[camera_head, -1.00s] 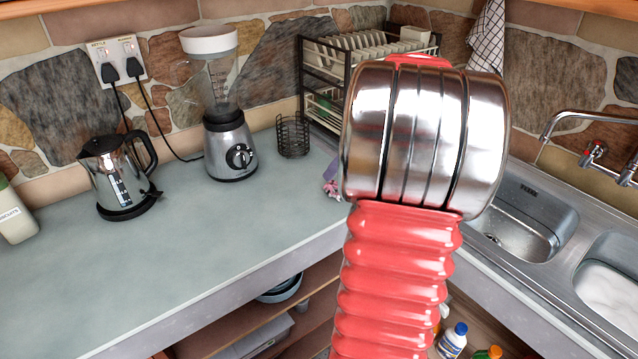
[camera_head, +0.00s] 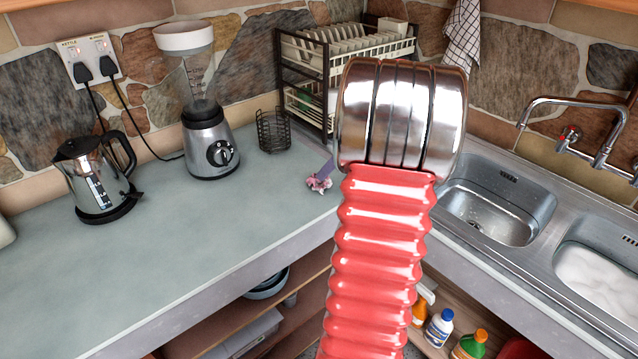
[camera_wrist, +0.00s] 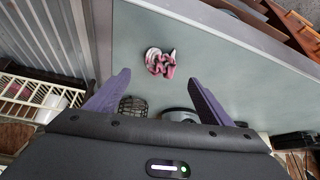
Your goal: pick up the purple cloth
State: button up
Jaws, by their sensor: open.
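The purple cloth (camera_head: 319,183) is a small crumpled pink-purple bundle on the grey-green counter, left of my arm and near the inner corner. In the wrist view the cloth (camera_wrist: 160,62) looks pink and whitish and lies just beyond the fingertips, roughly centred between them. My gripper (camera_wrist: 158,76) is open, with its two purple fingers spread and nothing between them. It is above the counter and apart from the cloth. In the head view my red and chrome arm hides most of the gripper; one purple finger shows just above the cloth.
A wire basket (camera_head: 273,131), blender (camera_head: 210,145) and kettle (camera_head: 95,180) stand along the back of the counter (camera_head: 200,250). A dish rack (camera_head: 325,75) stands behind the cloth. The sink (camera_head: 490,212) is right of my arm. The counter's front left is clear.

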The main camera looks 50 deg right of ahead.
jog(key=shift+x, duration=2)
jog(key=shift+x, duration=2.6)
jog(key=shift+s+a+f, duration=0.1)
jog(key=shift+c, duration=0.3)
jog(key=c, duration=1.2)
notch_tip(320, 180, up, 10)
jog(key=shift+r, duration=0.1)
